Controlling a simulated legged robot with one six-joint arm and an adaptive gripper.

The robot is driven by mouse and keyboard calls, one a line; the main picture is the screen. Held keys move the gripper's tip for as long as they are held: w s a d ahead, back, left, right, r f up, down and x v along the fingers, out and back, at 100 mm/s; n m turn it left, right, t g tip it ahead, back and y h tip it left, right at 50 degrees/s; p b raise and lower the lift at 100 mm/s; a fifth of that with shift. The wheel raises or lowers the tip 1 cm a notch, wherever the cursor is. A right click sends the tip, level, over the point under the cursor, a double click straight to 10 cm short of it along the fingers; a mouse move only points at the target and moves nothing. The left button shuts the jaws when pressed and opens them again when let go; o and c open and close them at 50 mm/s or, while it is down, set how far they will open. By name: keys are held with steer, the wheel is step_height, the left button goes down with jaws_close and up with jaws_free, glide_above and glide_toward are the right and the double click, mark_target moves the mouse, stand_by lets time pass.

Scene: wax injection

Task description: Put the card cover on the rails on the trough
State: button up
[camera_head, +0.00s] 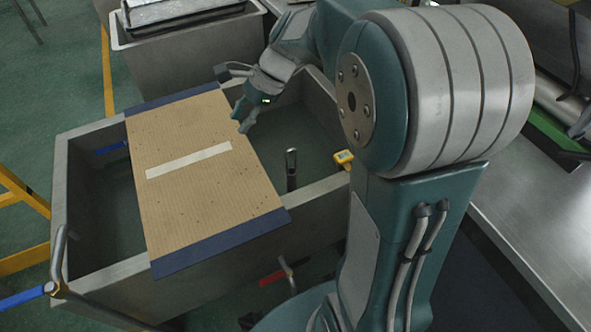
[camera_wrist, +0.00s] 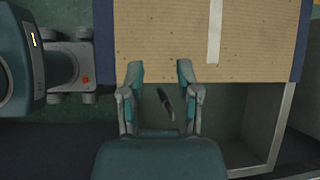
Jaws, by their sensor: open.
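The card cover (camera_head: 190,190) is a brown sheet with dark blue end bands and a white strip across its middle. It lies across the grey trough (camera_head: 320,198), spanning from the far wall to the near wall, with both blue ends at or past the walls. I cannot tell exactly how it sits on the rails. My gripper (camera_head: 243,119) is at the cover's right long edge. In the wrist view my gripper (camera_wrist: 156,73) is open, its two fingertips overlapping the edge of the card cover (camera_wrist: 165,35). I see no clear grip on it.
An upright dark pipe (camera_head: 291,170) stands inside the trough's open right part. A yellow piece (camera_head: 343,157) is at the near rim. A second trough (camera_head: 190,52) stands behind. A metal bench (camera_head: 545,205) is at the right, and yellow rails (camera_head: 22,192) are at the left.

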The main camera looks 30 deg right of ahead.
steer(key=s+d+r+n+t+h, duration=0.1)
steer(key=s+n+t+h, duration=0.1)
steer(key=s+n, duration=0.6)
steer(key=s+d+r+n+t+h, duration=0.1)
steer(key=s+r+n+t+h, duration=0.1)
steer(key=s+n+h, duration=0.3)
steer(key=s+n, duration=0.3)
steer(key=s, duration=0.4)
steer(key=shift+d+r+n, duration=0.2)
steer(key=shift+r+n, duration=0.05)
steer(key=shift+n, duration=0.15)
